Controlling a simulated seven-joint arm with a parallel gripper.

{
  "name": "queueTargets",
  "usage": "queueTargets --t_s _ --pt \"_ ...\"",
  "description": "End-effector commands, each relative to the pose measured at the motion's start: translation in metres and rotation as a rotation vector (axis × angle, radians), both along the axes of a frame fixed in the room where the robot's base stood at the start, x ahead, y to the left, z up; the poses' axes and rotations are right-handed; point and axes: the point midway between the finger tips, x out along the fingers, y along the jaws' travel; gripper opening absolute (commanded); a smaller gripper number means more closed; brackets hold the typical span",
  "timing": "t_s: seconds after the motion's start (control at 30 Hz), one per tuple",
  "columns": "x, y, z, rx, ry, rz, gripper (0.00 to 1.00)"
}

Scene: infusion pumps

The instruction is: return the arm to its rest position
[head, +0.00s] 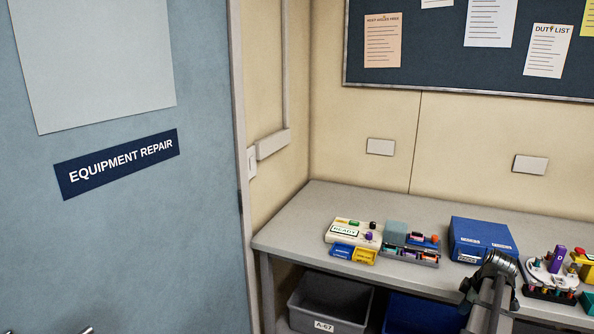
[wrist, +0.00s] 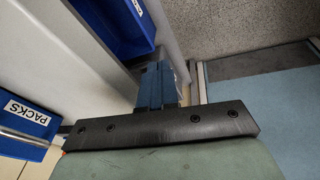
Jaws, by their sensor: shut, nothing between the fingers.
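My gripper (wrist: 157,78) shows in the wrist view as two dark blue fingers beyond a black crossbar. The fingers are together with nothing between them. It hangs in open space beside the edge of the bench, apart from any object. In the head view my arm rises at the lower right in front of the bench (head: 315,202), and its joint hides part of the bench front. The fingers cannot be made out there.
A pump (head: 350,232), a grey rack (head: 418,258), a blue box (head: 480,238) and a white round stand (head: 540,272) are on the bench. A grey bin (head: 330,302) and blue bins (wrist: 30,122) sit below. A blue door (head: 120,240) is at left.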

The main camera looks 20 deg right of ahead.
Motion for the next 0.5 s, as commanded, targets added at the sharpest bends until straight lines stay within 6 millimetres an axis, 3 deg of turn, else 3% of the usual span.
queueTargets --t_s 0.1,0.5 --pt "0.008 0.038 -0.043 0.036 0.06 -0.026 0.0" --pt "0.053 0.173 -0.166 0.169 0.223 -0.141 0.0"
